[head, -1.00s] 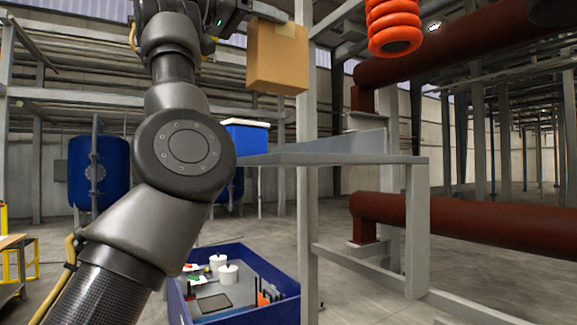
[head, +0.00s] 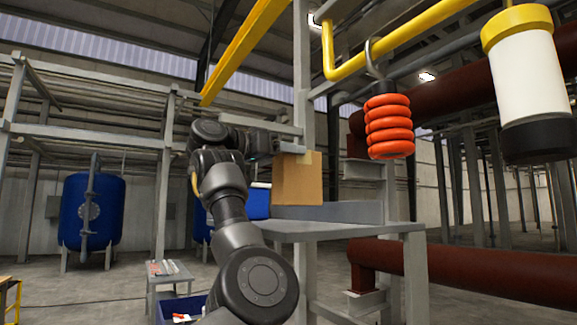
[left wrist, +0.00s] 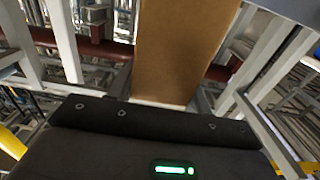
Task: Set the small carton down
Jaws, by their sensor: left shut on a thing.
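The small carton (head: 298,180) is a plain brown box with a strip of tape at its top. My left gripper (head: 290,150) is shut on the carton's upper part; its fingers are mostly hidden. The carton hangs upright in front of the grey metal table (head: 335,231); I cannot tell whether it touches the top. In the left wrist view the carton (left wrist: 180,50) stretches away from the dark gripper body, with a grey surface at the upper right. My right gripper is not in view.
An orange ringed coil (head: 389,127) hangs from a hook on a yellow pipe. A white cylinder with a yellow cap (head: 525,75) hangs at the right. A grey post rises beside the carton. Dark red pipes (head: 450,275) run behind the table. A blue bin (head: 178,308) is below.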

